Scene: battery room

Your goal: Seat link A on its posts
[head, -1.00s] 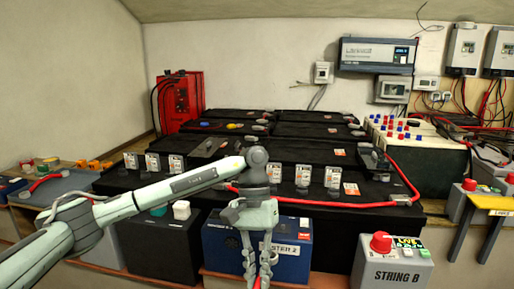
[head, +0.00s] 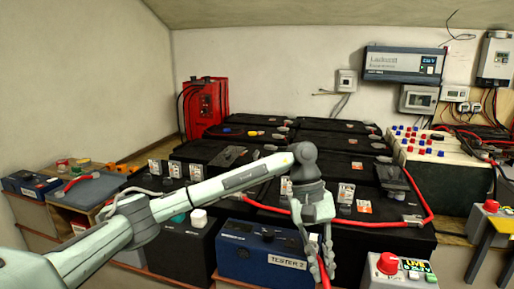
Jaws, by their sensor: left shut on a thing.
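My left gripper (head: 321,262) points down at the lower middle of the head view, beside the blue tester box (head: 262,254). It is shut on a slim red thing (head: 323,272), which shows between and below its fingers. Most of that thing is hidden or below the picture edge, so I cannot tell whether it is link A. The black batteries (head: 318,146) stand in rows behind the gripper. A red cable (head: 418,186) runs along their front and right side. No posts of link A can be made out clearly. My right gripper is out of view.
A box with a red button (head: 388,262) stands at the lower right. A red cabinet (head: 205,107) stands at the back left. A grey mat (head: 92,188) with tools lies at the left. A pale rack (head: 428,150) with red and blue caps stands at the right.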

